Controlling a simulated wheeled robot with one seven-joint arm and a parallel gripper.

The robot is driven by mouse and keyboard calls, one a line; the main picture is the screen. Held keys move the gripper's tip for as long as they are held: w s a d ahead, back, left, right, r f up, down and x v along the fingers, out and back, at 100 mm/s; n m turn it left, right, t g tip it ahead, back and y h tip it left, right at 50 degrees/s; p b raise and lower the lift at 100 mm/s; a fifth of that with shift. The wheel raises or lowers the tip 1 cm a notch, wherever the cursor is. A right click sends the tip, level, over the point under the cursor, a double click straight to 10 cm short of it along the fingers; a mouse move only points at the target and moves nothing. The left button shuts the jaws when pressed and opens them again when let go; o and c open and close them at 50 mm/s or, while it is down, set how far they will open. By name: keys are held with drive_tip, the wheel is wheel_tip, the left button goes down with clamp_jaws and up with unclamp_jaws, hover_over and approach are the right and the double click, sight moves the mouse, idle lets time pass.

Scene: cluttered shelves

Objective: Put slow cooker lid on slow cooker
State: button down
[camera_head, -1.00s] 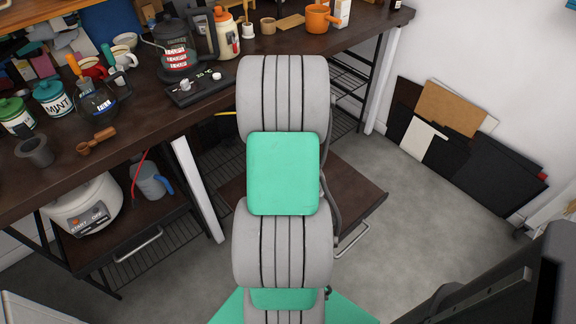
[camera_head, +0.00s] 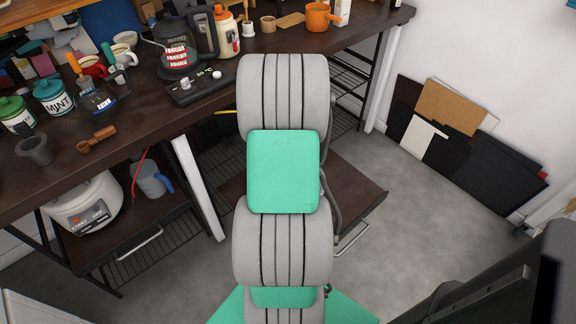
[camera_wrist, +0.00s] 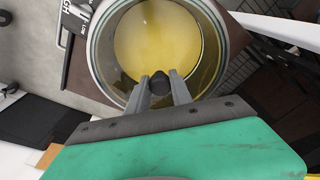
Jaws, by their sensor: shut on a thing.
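In the wrist view, my gripper (camera_wrist: 160,84) is shut on the black knob of the round clear glass lid (camera_wrist: 104,52). The lid fills the upper middle of the view, and a round yellow interior shows through it. A dark panel with white lettering (camera_wrist: 76,18), seemingly the front of the slow cooker, sticks out at the upper left of the lid's rim. Most of the cooker is hidden beneath the lid. I cannot tell whether the lid touches the cooker's rim. In the head view my arm hides the gripper, lid and cooker.
A white cooker marked START and OFF (camera_head: 86,210) and a grey jug (camera_head: 150,178) stand on the lower shelf at left. The worktop (camera_head: 125,150) above is cluttered. A white table leg (camera_head: 197,190) is left of my arm. Dark boards (camera_head: 470,160) lean on the right wall.

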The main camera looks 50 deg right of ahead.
drive_tip(key=shift+f, duration=0.3)
idle(0.4)
drive_tip(key=c, duration=1.1)
unclamp_jaws()
drive_tip(key=shift+o, duration=0.2)
wheel_tip(320, 180, up, 6)
drive_tip(key=p, duration=0.4)
